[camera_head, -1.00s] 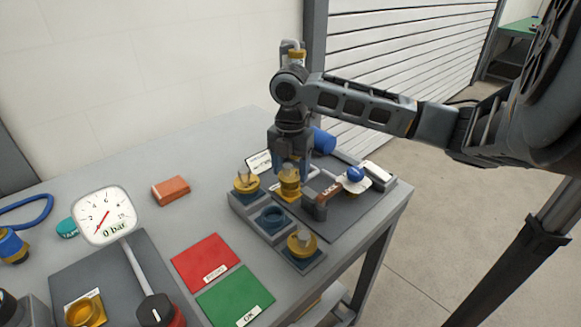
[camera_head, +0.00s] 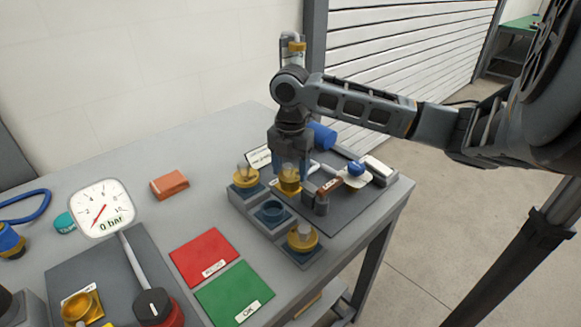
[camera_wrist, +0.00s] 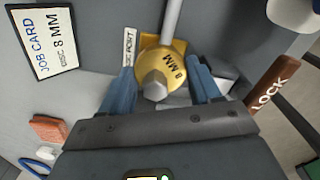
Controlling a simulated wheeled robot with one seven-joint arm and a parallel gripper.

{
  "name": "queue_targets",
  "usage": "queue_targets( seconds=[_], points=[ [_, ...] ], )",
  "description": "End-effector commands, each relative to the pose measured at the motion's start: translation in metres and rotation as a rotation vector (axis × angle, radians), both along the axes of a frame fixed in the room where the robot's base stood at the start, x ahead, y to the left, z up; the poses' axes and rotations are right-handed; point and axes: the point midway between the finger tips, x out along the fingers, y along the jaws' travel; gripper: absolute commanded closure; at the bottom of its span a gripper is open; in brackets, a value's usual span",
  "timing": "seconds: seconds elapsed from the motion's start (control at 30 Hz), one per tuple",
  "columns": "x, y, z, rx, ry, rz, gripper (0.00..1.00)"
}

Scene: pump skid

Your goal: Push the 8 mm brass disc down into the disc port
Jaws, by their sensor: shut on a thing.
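The brass disc marked 8 MM (camera_wrist: 176,70) shows in the wrist view with a hex knob on top. My gripper (camera_wrist: 156,88) is shut on it, with one blue-grey finger on each side of the knob. In the head view the disc (camera_head: 289,187) sits below my gripper (camera_head: 290,170), low over the skid plate. A label ending in "PORT" (camera_wrist: 130,46) lies beside the disc, with a yellow piece (camera_wrist: 148,41) just behind it. The disc hides the port opening, so I cannot tell how deep it sits.
A rack (camera_head: 262,226) holds two other brass discs (camera_head: 246,178) (camera_head: 302,238), with an empty socket (camera_head: 271,213) between them. A brown LOCK handle (camera_wrist: 273,82) stands close to the right finger. A grey rod (camera_wrist: 171,20) rises behind the disc. The gauge (camera_head: 102,208) reads 0 bar.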

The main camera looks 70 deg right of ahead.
Motion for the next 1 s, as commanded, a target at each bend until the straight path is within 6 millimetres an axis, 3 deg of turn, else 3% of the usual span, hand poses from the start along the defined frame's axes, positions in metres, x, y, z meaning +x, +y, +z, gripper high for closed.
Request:
queue_targets(
  seconds=[0.3, 0.33, 0.6, 1.0],
  points=[
    [-0.0001, 0.0, -0.002, 0.0, 0.0, 0.0, 0.74],
    [-0.0001, 0.0, -0.002, 0.0, 0.0, 0.0, 0.34],
    [-0.0004, 0.0001, -0.0021, 0.0, 0.002, 0.0, 0.09],
    [-0.0019, 0.0001, -0.0017, 0.002, 0.007, 0.0, 0.08]
  ],
)
